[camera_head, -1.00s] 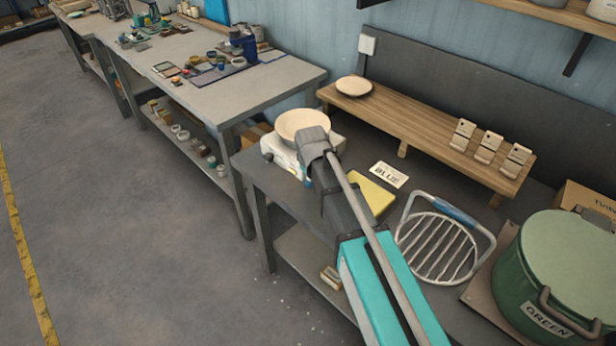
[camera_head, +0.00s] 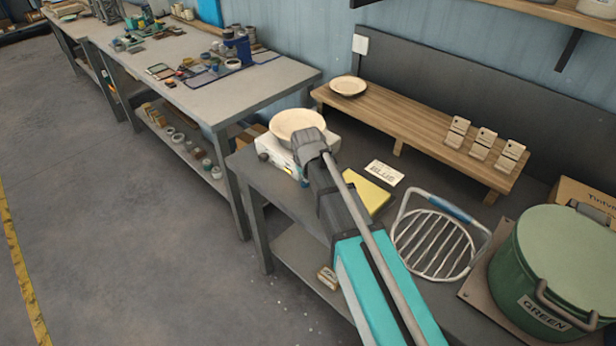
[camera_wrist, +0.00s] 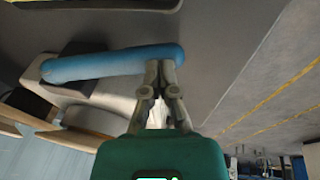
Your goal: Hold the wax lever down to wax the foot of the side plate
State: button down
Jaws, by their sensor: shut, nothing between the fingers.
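The side plate (camera_head: 298,121), a cream dish, sits on top of the white waxing machine (camera_head: 274,148) at the near bench's left end. My wrist covers part of the machine and hides my fingers in the head view. In the wrist view, a blue bar (camera_wrist: 105,65), which looks like the wax lever, runs across the upper left. My gripper (camera_wrist: 160,68) is shut and empty, its fingertips at the bar's right end. I cannot tell whether they press on it. The plate's foot is hidden.
A green pot (camera_head: 555,265) stands at the right. A wooden shelf (camera_head: 400,128) behind holds another plate (camera_head: 348,86) and several small holders.

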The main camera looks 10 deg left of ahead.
jog(key=shift+d+r, duration=0.1)
jog(key=shift+d, duration=0.05)
jog(key=p+v, duration=0.3)
jog(key=s+p+v, duration=0.1)
jog(key=p+v, duration=0.9)
jog(key=shift+a+r, duration=0.2)
jog(key=shift+a, duration=0.3)
jog(key=shift+s, duration=0.1)
dwell(0.5)
jog(key=s+d+m+g, duration=0.1)
jog(key=s+d+m, duration=0.2)
jog(key=d, duration=0.6)
jog(key=s+d+m+g, duration=0.1)
jog(key=s+d+m, duration=0.3)
jog(key=d, duration=0.6)
jog(key=s+d+m+g, duration=0.1)
jog(key=s+d+m, duration=0.2)
jog(key=d, duration=0.7)
jog(key=shift+s+d+f+m+h, duration=0.2)
jog(key=shift+f+m+h, duration=0.15)
jog(key=shift+m, duration=0.35)
